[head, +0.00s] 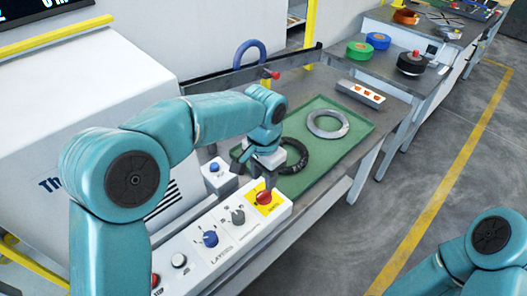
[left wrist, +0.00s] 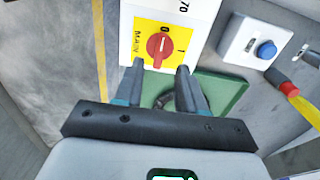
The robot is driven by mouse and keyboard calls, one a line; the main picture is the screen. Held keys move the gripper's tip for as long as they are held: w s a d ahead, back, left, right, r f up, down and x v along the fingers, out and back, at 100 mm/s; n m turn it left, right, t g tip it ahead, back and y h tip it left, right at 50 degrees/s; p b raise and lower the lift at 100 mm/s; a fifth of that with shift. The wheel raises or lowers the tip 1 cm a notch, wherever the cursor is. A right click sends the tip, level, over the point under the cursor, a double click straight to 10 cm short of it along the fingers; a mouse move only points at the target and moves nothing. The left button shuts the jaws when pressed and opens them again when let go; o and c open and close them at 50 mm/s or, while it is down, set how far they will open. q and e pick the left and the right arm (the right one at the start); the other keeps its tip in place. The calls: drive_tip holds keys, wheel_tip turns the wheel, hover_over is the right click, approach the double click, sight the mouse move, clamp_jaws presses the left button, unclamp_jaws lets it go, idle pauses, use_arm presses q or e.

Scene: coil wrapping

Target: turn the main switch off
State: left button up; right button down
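The main switch (head: 264,197) is a red rotary knob on a yellow plate at the far end of the white control panel (head: 225,238). In the left wrist view the red knob (left wrist: 160,46) sits just beyond my fingertips, with marks 0 and 1 and the word MAIN around it. Its grip bar runs roughly up and down there; I cannot tell which end is the pointer. My left gripper (head: 266,178) is right by the knob, pointing down; in the left wrist view its fingers (left wrist: 160,76) are apart with nothing between them. My right gripper is out of view.
The panel also carries a blue knob (head: 210,238) and a grey knob (head: 238,216). A small box with a blue button (head: 215,167) stands beside it. The floor at right is clear.

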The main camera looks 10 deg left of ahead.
sight(264, 192)
use_arm(q)
wheel_tip(264, 192, up, 10)
drive_tip(key=p, duration=0.1)
drive_tip(key=shift+r, duration=0.2)
idle(0.4)
